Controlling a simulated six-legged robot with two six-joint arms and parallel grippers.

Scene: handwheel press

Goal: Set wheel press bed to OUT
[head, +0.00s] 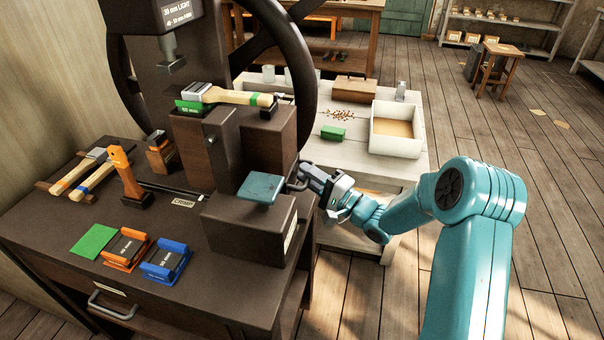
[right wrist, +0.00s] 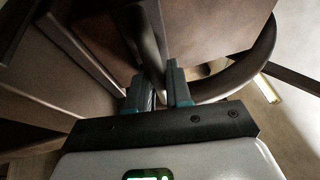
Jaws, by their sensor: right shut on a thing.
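The wheel press (head: 226,130) is a dark machine on a dark cabinet, with a large handwheel (head: 296,60) behind. At its front right is a dark block with a blue-grey plate (head: 260,188) on top, seemingly the press bed. A short dark handle (head: 295,186) sticks out at the bed's right side. My right gripper (head: 304,178) is at this handle, coming from the right. In the right wrist view my right gripper (right wrist: 160,88) is closed around a dark bar (right wrist: 150,42), which looks like the handle. The left gripper is out of view.
A pale table (head: 346,150) with a tray (head: 397,150) stands behind my right arm.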

